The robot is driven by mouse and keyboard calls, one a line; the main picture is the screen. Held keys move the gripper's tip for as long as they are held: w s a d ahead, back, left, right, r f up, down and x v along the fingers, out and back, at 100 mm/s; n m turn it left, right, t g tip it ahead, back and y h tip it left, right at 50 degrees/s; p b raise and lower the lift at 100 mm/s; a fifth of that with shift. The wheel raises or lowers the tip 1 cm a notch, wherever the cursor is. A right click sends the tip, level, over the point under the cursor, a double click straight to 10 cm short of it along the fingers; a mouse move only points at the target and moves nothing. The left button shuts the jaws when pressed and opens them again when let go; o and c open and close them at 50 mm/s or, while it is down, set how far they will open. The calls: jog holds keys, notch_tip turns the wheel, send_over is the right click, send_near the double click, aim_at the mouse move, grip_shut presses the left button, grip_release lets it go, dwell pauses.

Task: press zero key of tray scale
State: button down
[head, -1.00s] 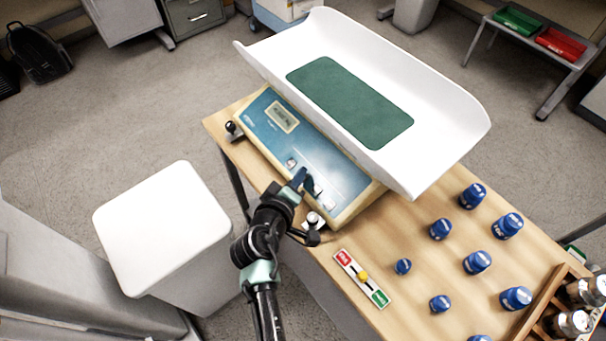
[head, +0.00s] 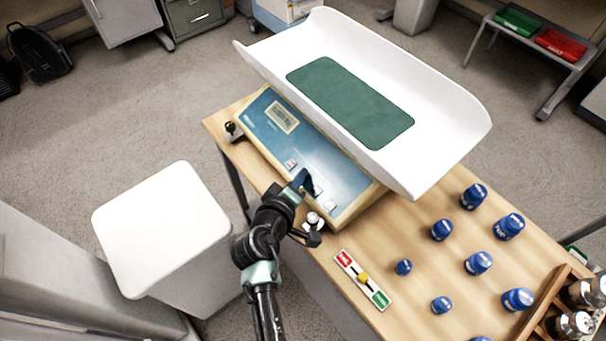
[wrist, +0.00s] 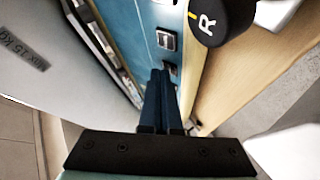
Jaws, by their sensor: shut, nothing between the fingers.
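The tray scale has a blue panel (head: 270,128) in a cream housing, with a small display (head: 282,117) whose text is too small to read. Pale keys run along the panel, one at the upper left (head: 290,164) and another near the lower end (head: 331,206). My gripper (head: 303,180) is shut and empty, its blue fingers over the key row. In the wrist view the shut fingertips (wrist: 160,74) lie beside a key, with another key (wrist: 166,40) farther along. I cannot tell whether they touch a key, nor read which is zero.
The white weighing tray (head: 440,100) with a green mat rises beyond the panel. A black knob marked R (wrist: 222,20) stands close to the fingers in the wrist view. Blue-capped bottles (head: 478,263) and a red-green slider (head: 362,279) occupy the table at right.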

jog(key=shift+s+a+r+p, duration=0.15)
jog(key=shift+a+r+p, duration=0.05)
jog(key=shift+r+p, duration=0.35)
jog(key=r+p, duration=0.1)
jog(key=a+r+p, duration=0.1)
jog(key=r, duration=0.1)
jog(key=s+r+p, duration=0.1)
jog(key=shift+s+a+r+p, duration=0.1)
jog(key=shift+a+r+p, duration=0.2)
jog(key=shift+r+p, duration=0.1)
dwell(0.7)
